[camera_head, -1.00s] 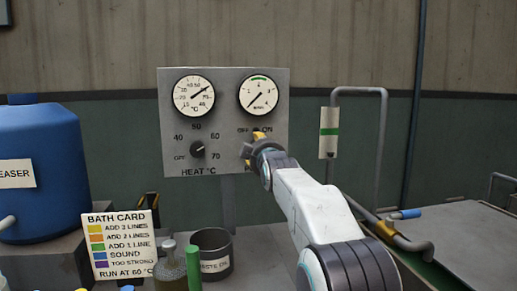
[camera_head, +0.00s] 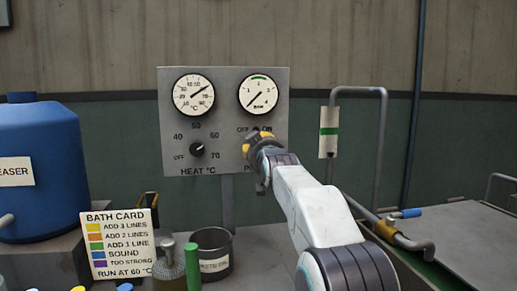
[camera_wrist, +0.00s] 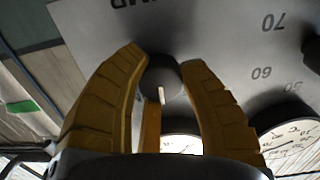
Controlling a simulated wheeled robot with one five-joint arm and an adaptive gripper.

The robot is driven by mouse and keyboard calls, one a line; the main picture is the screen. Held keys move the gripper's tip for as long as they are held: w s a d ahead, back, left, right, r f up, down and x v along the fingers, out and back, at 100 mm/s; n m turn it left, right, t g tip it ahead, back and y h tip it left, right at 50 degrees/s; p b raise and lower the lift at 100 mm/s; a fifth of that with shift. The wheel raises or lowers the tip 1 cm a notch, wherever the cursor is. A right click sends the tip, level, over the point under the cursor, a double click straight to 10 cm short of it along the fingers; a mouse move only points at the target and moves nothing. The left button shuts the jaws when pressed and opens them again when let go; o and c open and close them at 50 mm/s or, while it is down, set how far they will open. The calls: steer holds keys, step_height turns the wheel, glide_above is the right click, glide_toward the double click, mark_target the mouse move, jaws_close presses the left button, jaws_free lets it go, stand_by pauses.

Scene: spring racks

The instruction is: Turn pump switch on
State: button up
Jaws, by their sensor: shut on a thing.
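The pump switch is a round dark knob (camera_wrist: 160,78) with a white pointer mark, which points toward the bottom of the wrist view. The top of the knob shows in the head view (camera_head: 256,129) between the OFF and ON labels on the grey panel (camera_head: 225,110). My gripper (camera_head: 256,145) is in front of the panel and hides most of the knob there. In the wrist view my gripper's yellow fingers (camera_wrist: 160,85) are shut on the knob, one on each side. OFF and ON cannot be seen in the wrist view.
Above the switch is a pressure gauge (camera_head: 258,95), its needle at lower left. To its left are a temperature gauge (camera_head: 194,95) and a heat knob (camera_head: 197,150). A blue tank (camera_head: 40,165), bath card (camera_head: 121,245) and dark pot (camera_head: 212,255) stand below left; a bent pipe (camera_head: 379,150) is right.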

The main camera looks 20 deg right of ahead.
steer(key=m, duration=0.4)
steer(key=shift+m, duration=0.4)
steer(key=shift+a, duration=0.1)
stand_by(0.3)
steer(key=o, duration=1.2)
steer(key=shift+w, duration=0.1)
steer(key=shift+v, duration=6.05)
